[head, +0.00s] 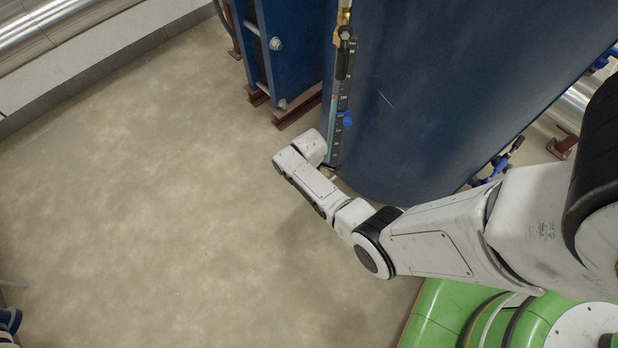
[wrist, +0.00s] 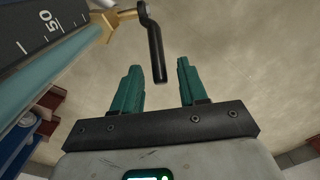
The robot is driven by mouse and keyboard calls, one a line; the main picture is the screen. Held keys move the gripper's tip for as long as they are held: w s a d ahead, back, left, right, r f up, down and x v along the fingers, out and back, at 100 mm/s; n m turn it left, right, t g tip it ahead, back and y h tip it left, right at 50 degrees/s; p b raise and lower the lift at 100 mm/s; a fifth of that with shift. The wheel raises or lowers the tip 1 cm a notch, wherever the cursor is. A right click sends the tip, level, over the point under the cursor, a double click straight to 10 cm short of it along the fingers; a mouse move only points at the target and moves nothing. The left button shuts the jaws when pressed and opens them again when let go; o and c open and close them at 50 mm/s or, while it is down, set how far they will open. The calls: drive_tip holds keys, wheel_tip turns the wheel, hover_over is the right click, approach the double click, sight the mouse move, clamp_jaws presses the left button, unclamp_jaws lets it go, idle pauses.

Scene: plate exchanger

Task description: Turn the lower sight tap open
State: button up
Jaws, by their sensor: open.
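The lower sight tap shows in the wrist view as a brass body (wrist: 117,20) with a black lever (wrist: 156,52). The lever runs from the brass body toward my gripper (wrist: 159,66). My gripper is open, with its two teal fingers apart. The lever's free end appears between the fingertips, touching neither in the picture; how deep it sits between them I cannot tell. In the head view my wrist hides the fingers and most of the lower tap at the foot of the sight gauge (head: 338,105).
The large dark blue tank (head: 430,80) stands close behind the gauge. The upper tap's black lever (head: 343,58) is higher up. A blue frame (head: 290,40) with red-brown feet is at the left. In the wrist view the teal gauge tube (wrist: 50,66) runs beside my gripper. Open floor (head: 150,200) lies left.

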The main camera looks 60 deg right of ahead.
wheel_tip(320, 180, up, 10)
drive_tip(key=p, duration=0.5)
drive_tip(key=shift+d, duration=0.1)
